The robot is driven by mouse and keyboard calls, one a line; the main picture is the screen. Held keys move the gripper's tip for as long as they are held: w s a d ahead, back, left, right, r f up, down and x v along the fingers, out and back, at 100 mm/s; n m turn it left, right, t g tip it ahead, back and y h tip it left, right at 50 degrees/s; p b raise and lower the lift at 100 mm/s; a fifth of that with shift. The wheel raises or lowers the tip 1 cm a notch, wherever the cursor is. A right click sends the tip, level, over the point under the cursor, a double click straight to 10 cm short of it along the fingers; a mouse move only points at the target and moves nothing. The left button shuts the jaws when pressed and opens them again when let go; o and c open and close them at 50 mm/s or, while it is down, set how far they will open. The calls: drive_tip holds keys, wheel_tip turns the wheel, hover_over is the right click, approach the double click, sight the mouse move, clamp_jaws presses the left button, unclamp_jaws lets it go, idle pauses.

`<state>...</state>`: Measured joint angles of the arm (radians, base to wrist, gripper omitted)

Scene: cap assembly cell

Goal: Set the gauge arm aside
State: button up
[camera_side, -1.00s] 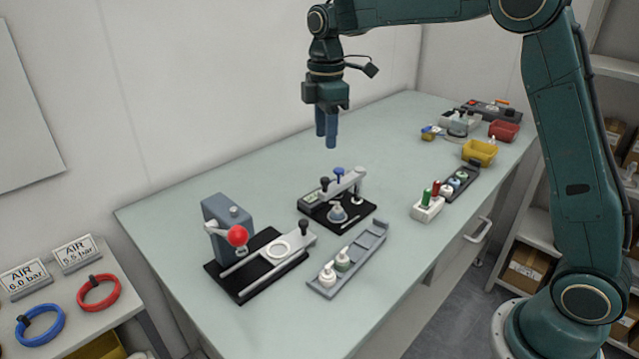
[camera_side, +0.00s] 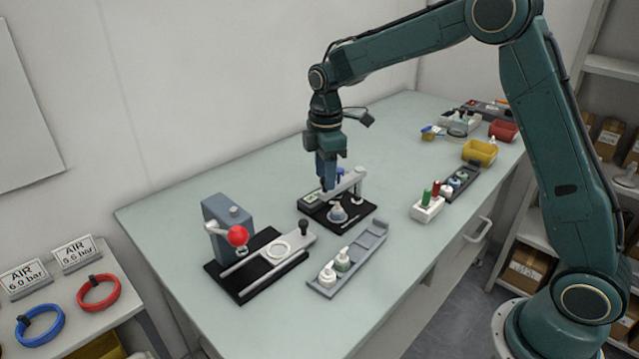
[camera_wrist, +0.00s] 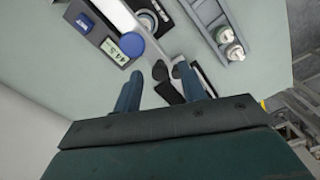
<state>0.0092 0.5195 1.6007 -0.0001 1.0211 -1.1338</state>
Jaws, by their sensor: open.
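The gauge arm (camera_side: 346,182) is a pale bar with a blue knob on top, over a black base (camera_side: 312,210) with a small readout. In the wrist view the bar (camera_wrist: 140,28) runs beside the blue knob (camera_wrist: 131,45) and the lit readout (camera_wrist: 115,53). My gripper (camera_side: 327,184) is low over the left end of the gauge arm, pointing down. In the wrist view my gripper (camera_wrist: 156,78) is open, with a black handle (camera_wrist: 160,72) showing between its fingers. I cannot tell whether a finger touches it. A round part (camera_side: 337,214) sits on the base.
A grey tray (camera_side: 365,255) with small bottles lies in front. A press with a red ball (camera_side: 238,236) stands to the left. A bottle rack (camera_side: 428,208) and yellow bin (camera_side: 479,152) are to the right. The bench (camera_side: 190,185) is clear behind the press.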

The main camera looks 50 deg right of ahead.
clamp_jaws()
drive_tip(key=shift+s, duration=0.1)
drive_tip(key=s+d+n, duration=1.1)
drive_tip(key=s+n, duration=0.1)
drive_tip(key=n, duration=0.4)
drive_tip(key=shift+n, duration=0.3)
idle(0.5)
idle(0.4)
